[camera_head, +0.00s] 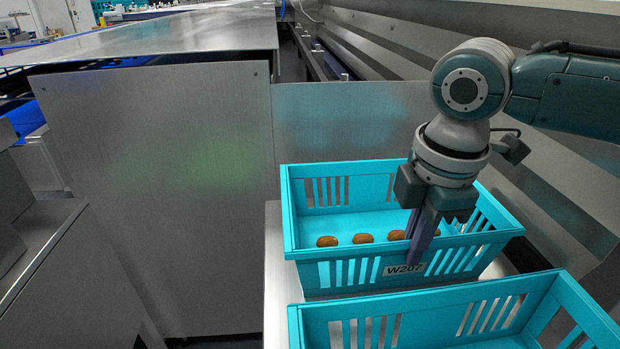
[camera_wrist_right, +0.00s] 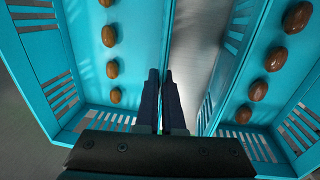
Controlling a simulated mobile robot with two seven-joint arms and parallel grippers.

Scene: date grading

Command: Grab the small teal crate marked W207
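The small teal crate marked W207 (camera_head: 345,271) stands on a metal surface in the head view, its white label on the front wall. Several brown dates lie in a row inside. My right gripper (camera_head: 415,250) points down at the front wall beside the label, one finger inside the wall and one outside. In the right wrist view the fingers (camera_wrist_right: 163,82) are close together at the rim of the left crate (camera_wrist_right: 139,40), with the thin wall seemingly between them. The fingers partly hide the wall and label. My left gripper is in neither view.
A second teal crate (camera_head: 400,303) stands close in front; in the wrist view it is at right (camera_wrist_right: 238,52), holding several dates. A narrow metal gap (camera_wrist_right: 197,45) separates the crates. A tall metal panel (camera_head: 160,190) stands left, a sloped metal wall (camera_head: 560,190) right.

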